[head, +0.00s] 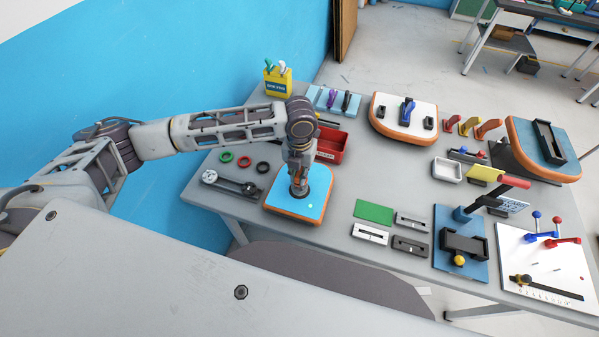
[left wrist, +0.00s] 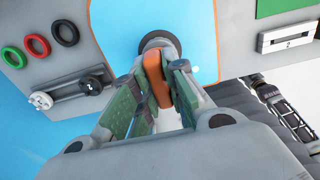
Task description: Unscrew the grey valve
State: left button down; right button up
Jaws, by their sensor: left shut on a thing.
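A blue board with an orange edge (head: 318,196) lies near the front left of the table. My left gripper (head: 298,188) points down over it. In the left wrist view a dark grey round valve (left wrist: 160,38) sits on the blue board (left wrist: 112,22). An orange grip (left wrist: 157,78) stands out from it, between the green finger pads of my left gripper (left wrist: 158,88), which is shut on it. The fingers hide part of the valve. In the head view the valve is mostly hidden under the gripper. My right gripper is not seen.
Green, red and black rings (head: 243,161) and a grey bar with two round caps (head: 230,184) lie left of the board. A red bin (head: 330,146) stands behind it. A green plate (head: 374,212) and slotted blocks (head: 370,233) lie to its right.

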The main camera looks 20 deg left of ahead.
pick_arm(q)
jog(key=shift+f, duration=1)
jog(key=c, duration=1.4)
grip_release()
jog(key=shift+o, duration=0.2)
jog(key=shift+r, duration=0.15)
jog(key=shift+r, duration=5.85)
